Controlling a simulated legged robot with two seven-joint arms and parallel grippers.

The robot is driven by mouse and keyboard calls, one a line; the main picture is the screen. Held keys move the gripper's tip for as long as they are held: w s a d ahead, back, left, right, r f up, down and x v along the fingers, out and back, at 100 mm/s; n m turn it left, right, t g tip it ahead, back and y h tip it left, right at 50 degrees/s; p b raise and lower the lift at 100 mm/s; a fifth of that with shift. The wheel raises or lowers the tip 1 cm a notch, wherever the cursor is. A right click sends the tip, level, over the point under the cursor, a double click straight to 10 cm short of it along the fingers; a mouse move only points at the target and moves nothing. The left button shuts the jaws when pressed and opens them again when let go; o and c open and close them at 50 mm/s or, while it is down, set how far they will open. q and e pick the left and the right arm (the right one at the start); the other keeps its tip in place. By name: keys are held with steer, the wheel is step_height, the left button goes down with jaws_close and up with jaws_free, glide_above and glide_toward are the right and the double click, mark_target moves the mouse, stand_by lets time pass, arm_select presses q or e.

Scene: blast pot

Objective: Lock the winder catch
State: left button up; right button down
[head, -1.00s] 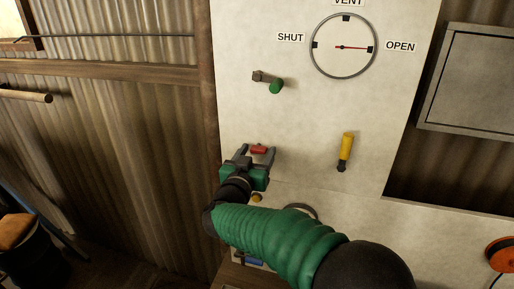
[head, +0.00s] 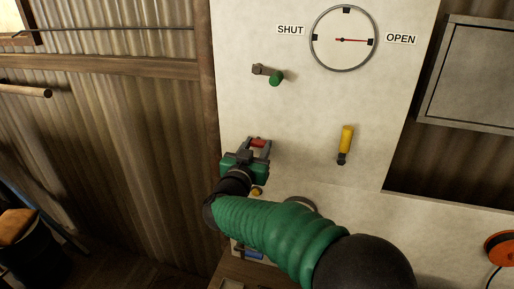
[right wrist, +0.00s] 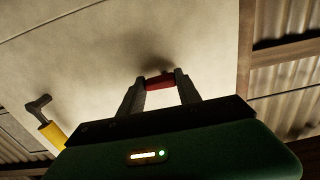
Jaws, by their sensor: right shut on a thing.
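A small red piece (head: 258,142) sits low on the left of the pale panel; no label shows whether it is the winder catch. My right gripper (head: 257,147) reaches up to it with a finger on each side. In the right wrist view the red piece (right wrist: 159,83) spans between the two dark fingertips, and the jaws are shut on it. Its mount on the panel is in dark shadow. A green-knobbed crank (head: 276,78) is higher up on the panel. A yellow-handled lever (head: 346,139) is to the right, handle up. My left gripper is out of view.
A round dial (head: 343,40) marked SHUT and OPEN has its red needle toward OPEN. A grey metal box (head: 475,75) is at the right, with an orange round thing (head: 501,248) below. My right forearm covers part of the lower ledge. A corrugated wall is at the left.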

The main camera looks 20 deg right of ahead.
steer(key=c, duration=0.8)
jaws_free()
steer(key=shift+a, duration=0.1)
steer(key=shift+c, duration=0.2)
steer(key=shift+s+a, duration=0.2)
steer(key=shift+s, duration=0.05)
steer(key=b+v, duration=0.5)
steer(key=v, duration=1.1)
steer(key=shift+a, duration=0.15)
steer(key=shift+w+f, duration=0.1)
